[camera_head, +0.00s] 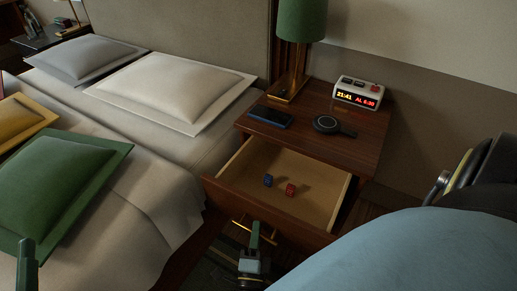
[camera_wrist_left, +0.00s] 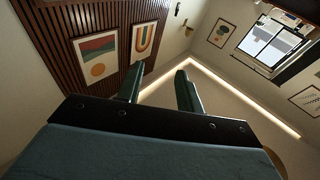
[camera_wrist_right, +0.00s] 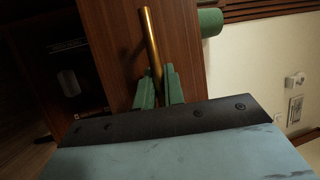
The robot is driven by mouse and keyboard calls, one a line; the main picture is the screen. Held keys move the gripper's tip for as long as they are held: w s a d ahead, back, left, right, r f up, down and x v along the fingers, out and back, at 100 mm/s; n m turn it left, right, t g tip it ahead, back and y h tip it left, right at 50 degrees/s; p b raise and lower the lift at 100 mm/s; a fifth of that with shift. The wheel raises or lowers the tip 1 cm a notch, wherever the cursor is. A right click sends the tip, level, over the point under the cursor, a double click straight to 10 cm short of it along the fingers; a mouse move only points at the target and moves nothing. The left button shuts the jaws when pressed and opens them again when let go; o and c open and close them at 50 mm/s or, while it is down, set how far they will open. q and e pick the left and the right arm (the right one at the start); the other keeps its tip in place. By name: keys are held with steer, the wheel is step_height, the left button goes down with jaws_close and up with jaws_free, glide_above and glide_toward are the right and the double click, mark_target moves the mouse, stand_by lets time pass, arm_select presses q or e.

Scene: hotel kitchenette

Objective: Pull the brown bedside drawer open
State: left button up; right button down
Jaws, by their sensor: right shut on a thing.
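The brown bedside drawer (camera_head: 262,211) stands well out from its nightstand, and its pale inside shows in the head view. A blue die (camera_head: 268,180) and a red die (camera_head: 290,189) lie in it. My right gripper (camera_head: 254,236) is at the brass handle (camera_head: 240,226) on the drawer's front. In the right wrist view the handle (camera_wrist_right: 151,40) runs between the fingertips of my right gripper (camera_wrist_right: 158,84), which is shut on it. My left gripper (camera_wrist_left: 159,84) is open and empty, its fingers apart, pointing at the wall and ceiling. One finger shows at the head view's lower left.
The bed (camera_head: 130,180) with pillows is close on the left. My right arm covers the lower right.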

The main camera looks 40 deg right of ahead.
steer(key=shift+a, duration=0.1)
steer(key=c, duration=1.8)
jaws_free()
steer(key=shift+o, duration=0.2)
steer(key=shift+r, duration=0.15)
